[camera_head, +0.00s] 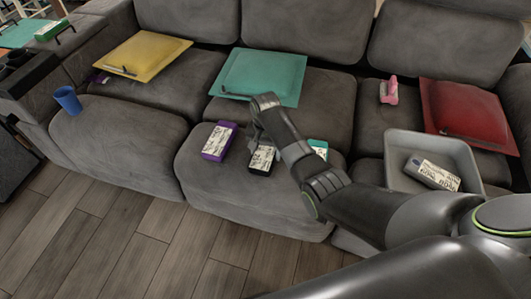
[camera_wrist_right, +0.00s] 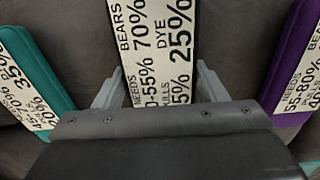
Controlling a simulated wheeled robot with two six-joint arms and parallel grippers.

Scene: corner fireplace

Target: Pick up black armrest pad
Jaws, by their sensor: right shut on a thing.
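The black armrest pad (camera_head: 262,163) lies on the middle seat of the grey sofa, with a white printed label on top. My right gripper (camera_head: 257,138) reaches down over it and hides part of it. In the right wrist view, the pad's label (camera_wrist_right: 155,45) stands between the two fingers of my right gripper (camera_wrist_right: 158,88), which is shut on the pad. I cannot tell whether the pad is lifted off the cushion. My left gripper is not in view.
A purple labelled pad (camera_head: 219,141) lies left of the black one, and a teal one (camera_head: 319,149) to the right, partly behind my arm. A grey tray (camera_head: 400,147) at the right holds a dark labelled pad (camera_head: 432,174). A blue cup (camera_head: 67,100) stands at the left.

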